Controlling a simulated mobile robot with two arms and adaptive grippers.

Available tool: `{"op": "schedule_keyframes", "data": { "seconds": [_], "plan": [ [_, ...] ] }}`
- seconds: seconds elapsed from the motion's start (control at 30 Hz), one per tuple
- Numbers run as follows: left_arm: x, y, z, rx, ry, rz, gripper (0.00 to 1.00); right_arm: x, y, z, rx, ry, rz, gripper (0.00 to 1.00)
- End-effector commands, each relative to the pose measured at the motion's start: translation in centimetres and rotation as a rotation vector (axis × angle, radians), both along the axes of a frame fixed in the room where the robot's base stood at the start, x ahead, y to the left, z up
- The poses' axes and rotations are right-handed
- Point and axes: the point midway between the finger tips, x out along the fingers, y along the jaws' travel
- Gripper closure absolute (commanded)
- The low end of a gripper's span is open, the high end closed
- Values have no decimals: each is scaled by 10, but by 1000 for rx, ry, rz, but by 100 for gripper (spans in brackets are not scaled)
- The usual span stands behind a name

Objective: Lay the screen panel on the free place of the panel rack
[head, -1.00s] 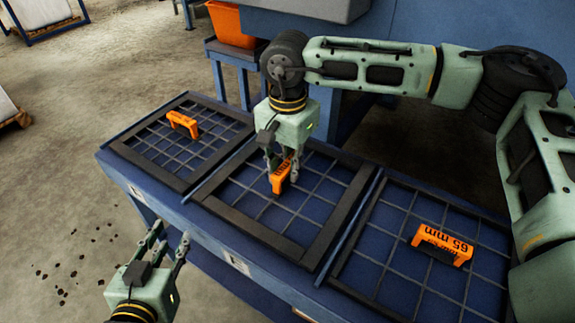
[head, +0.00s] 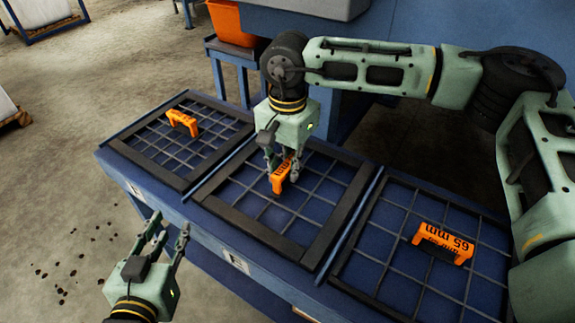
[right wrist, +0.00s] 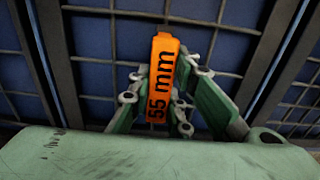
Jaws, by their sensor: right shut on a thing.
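The screen panel (head: 337,223) is a dark-framed grid with an orange handle (head: 281,177) marked "55 mm" in the right wrist view (right wrist: 161,80). It lies over the middle place of the blue panel rack (head: 190,222), between two other panels. It looks flat; I cannot tell if it touches the rack all round. My right gripper (head: 282,172) is above it, shut on the handle. Its fingers also show on both sides of the handle in the right wrist view (right wrist: 160,100). My left gripper (head: 168,232) is open and empty, in front of the rack at the lower left.
A panel with an orange handle (head: 182,123) lies in the rack's left place. Another, with a "65 mm" handle (head: 443,243), lies in the right place. An orange bin (head: 232,24) and blue machinery stand behind. Concrete floor is open at the left.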

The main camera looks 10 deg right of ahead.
Motion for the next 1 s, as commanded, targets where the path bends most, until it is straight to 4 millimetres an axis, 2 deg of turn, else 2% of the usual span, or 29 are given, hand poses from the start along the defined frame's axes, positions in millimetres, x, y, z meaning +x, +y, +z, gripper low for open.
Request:
{"op": "schedule_keyframes", "data": {
  "seconds": [0.03, 0.07, 0.3, 0.53, 0.67, 0.77, 1.0],
  "plan": [
    [0, 0, 0, -1, -3, 0, 69, 1, 0, 2, 3, -4, 0, 100],
    [0, 0, 1, -1, -4, -1, 69, 1, 0, 2, 3, -4, 0, 80],
    [0, -1, 1, -2, -4, -1, 69, 0, 0, 1, 1, -2, 0, 61],
    [0, -1, 0, -2, -3, -2, 69, -1, -1, -2, -2, 4, 0, 61],
    [0, -1, -1, -2, -2, -3, 69, 0, 0, 4, -1, 1, 0, 61],
    [0, -1, 0, -2, -2, -2, 69, 1, 0, 17, 0, -1, 0, 61],
    [0, -1, 0, -1, -3, -1, 69, 1, 0, 69, 2, -4, -1, 61]
  ]
}}
